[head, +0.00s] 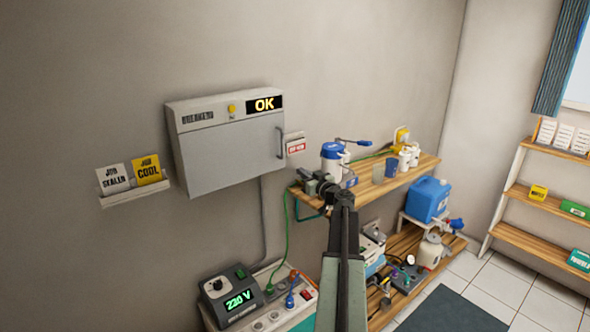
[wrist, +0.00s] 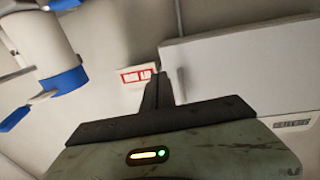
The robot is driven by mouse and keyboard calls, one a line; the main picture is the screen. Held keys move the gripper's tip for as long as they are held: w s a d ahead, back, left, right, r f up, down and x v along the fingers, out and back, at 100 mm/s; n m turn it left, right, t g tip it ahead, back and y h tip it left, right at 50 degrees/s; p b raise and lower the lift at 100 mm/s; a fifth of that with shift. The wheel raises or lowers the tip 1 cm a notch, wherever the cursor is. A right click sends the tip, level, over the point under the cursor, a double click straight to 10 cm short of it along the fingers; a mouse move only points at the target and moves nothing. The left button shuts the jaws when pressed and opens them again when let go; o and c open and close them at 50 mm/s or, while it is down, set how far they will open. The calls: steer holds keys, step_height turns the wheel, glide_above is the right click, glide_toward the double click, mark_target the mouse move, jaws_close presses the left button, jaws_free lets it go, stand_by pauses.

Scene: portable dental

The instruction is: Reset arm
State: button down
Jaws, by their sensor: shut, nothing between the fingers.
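My gripper (head: 318,187) is at the end of my raised arm, in front of the upper wooden shelf (head: 415,170) and to the right of the breaker box (head: 230,150). In the wrist view my gripper (wrist: 160,82) has its fingers together, with nothing between them. Beyond its tips a small sign with red lettering (wrist: 139,76) is on the wall, and the pale box (wrist: 240,75) is to the right. The box's door is closed and its display reads OK. My arm hides part of the shelf.
The shelf holds a blue-and-white container (head: 332,160) close by my gripper, plus several cups. A blue canister (head: 428,199) stands lower right. A unit reading 220 V (head: 238,300) sits lower left. Tiled floor and a dark mat (head: 455,312) show at the right.

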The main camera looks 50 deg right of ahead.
steer(key=v, duration=0.4)
steer(key=shift+s+d, duration=0.25)
steer(key=shift+d, duration=0.05)
steer(key=w+a+f+n+g+y, duration=0.1)
steer(key=w+a+f+g+y, duration=0.2)
steer(key=a, duration=0.9)
steer(key=w+a+f+n+g+y, duration=0.1)
steer(key=w+a+f+n+y, duration=0.3)
steer(key=a, duration=0.8)
steer(key=w+a+f+m+g+y, duration=0.1)
steer(key=w+a+f+g+y, duration=0.3)
steer(key=a, duration=0.8)
steer(key=s+a+f+g+h, duration=0.2)
steer(key=s+a+f+g, duration=0.1)
steer(key=a, duration=0.6)
steer(key=s+a+f+g+h, duration=0.2)
steer(key=s+a+f+g, duration=0.1)
steer(key=s+a+f, duration=0.2)
steer(key=s+a+f+m+g+h, duration=0.1)
steer(key=s+a+f+g+h, duration=0.1)
steer(key=s+a, duration=0.5)
steer(key=a+f+g, duration=0.1)
steer(key=a+f, duration=0.1)
steer(key=a, duration=0.4)
steer(key=shift+p, duration=0.4)
steer(key=shift+a, duration=0.1)
